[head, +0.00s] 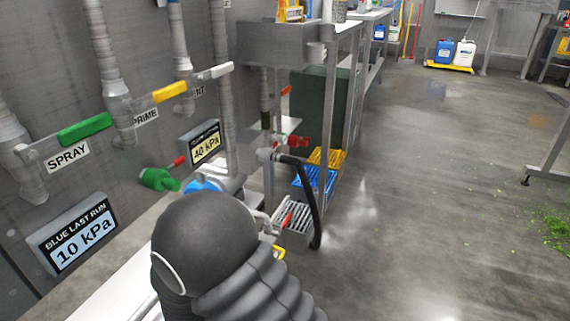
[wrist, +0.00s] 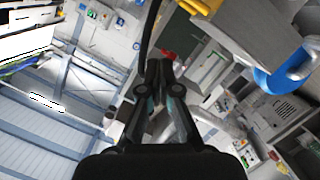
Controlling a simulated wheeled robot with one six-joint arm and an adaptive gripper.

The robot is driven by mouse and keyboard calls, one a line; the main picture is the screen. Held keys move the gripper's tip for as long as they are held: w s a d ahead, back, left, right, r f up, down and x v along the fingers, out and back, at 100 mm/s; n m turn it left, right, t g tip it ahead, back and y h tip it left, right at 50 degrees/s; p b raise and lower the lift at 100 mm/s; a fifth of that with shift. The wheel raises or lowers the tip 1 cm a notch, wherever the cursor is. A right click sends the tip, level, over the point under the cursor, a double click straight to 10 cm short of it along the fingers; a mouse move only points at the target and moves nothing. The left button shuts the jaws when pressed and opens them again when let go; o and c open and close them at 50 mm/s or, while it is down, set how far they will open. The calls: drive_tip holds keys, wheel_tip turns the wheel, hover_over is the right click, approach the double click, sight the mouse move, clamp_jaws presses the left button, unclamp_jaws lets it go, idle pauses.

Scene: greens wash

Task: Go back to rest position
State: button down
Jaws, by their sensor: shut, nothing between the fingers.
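My arm's dark rounded links stand at the bottom centre of the head view, in front of the wall pipes, and my gripper cannot be made out there. In the wrist view my gripper (wrist: 157,84) is shut, its fingertips together with nothing between them. That view is tilted, with the ceiling at the left. A blue curved handle (wrist: 290,75) is at its right, apart from the fingers. A black hose (wrist: 150,35) runs up behind the fingertips.
The wall pipes carry a green SPRAY lever (head: 85,129), a yellow PRIME lever (head: 170,92) and a white lever (head: 215,73). A display (head: 78,238) reads 10 kPa. A hanging black hose (head: 312,205) is beside yellow, blue and grey crates (head: 315,178). Open floor (head: 430,200) lies right.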

drive_tip(key=s+d+f+n+g+h, duration=0.2)
drive_tip(key=s+d+f+n+g, duration=0.25)
drive_tip(key=n, duration=0.25)
drive_tip(key=s+d+r+g+y+p, duration=0.1)
drive_tip(key=s+d+r+g+p, duration=0.1)
drive_tip(key=s+d+r+g, duration=0.55)
drive_tip(key=s+d+r+m+t+y+p, duration=0.1)
drive_tip(key=s+d+r+m+y+p, duration=0.1)
drive_tip(key=d+r, duration=0.3)
drive_tip(key=s+d+r+m+t+y+p, duration=0.1)
drive_tip(key=d+r, duration=0.4)
drive_tip(key=r, duration=0.9)
drive_tip(key=s+d+r+m+t+y+p, duration=0.1)
drive_tip(key=s+d+r+m+y+p, duration=0.3)
drive_tip(key=r, duration=0.6)
drive_tip(key=shift+d+m+t+y+p, duration=0.3)
drive_tip(key=shift+d+m+y+p, duration=0.3)
drive_tip(key=shift+m+y+p, duration=0.15)
drive_tip(key=shift+r, duration=0.1)
